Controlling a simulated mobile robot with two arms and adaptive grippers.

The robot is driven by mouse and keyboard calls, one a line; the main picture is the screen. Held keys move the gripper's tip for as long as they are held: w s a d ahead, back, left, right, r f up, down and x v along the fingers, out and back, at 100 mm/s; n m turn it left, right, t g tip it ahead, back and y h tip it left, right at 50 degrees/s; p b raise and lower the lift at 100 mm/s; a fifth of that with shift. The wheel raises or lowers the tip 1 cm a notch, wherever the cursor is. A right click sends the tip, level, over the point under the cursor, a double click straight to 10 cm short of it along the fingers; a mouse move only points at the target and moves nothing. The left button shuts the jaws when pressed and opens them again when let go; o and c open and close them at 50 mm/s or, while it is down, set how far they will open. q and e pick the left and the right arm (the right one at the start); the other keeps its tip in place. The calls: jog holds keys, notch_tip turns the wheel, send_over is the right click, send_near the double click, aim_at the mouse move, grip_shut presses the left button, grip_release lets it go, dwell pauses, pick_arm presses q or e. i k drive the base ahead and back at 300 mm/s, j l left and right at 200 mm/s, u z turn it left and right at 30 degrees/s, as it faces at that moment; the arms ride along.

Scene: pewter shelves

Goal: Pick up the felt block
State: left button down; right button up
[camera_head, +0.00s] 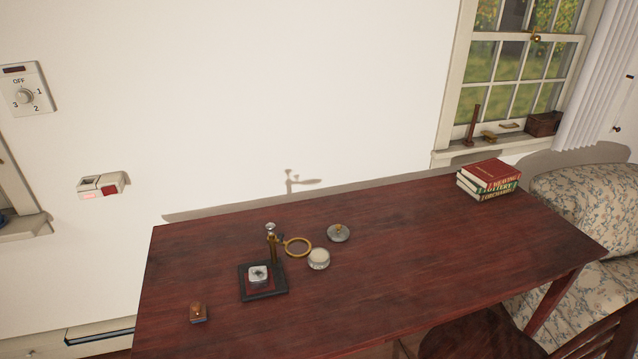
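A small block (198,313), brown with a greyish front face, lies on the dark red wooden table (400,260) near its front left corner. It looks like the felt block, but its material is too small to tell. It stands apart from the other items, with bare wood around it. Neither of my grippers shows in the head view.
Right of the block is a dark square base (279,292) with a silvery piece and an upright brass post. A brass ring (298,247), a round tin (319,259) and a knobbed lid (338,233) lie nearby. Books (488,180) are stacked far right.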

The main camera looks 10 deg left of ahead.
aim_at(198, 312)
jog(key=u, duration=1.1)
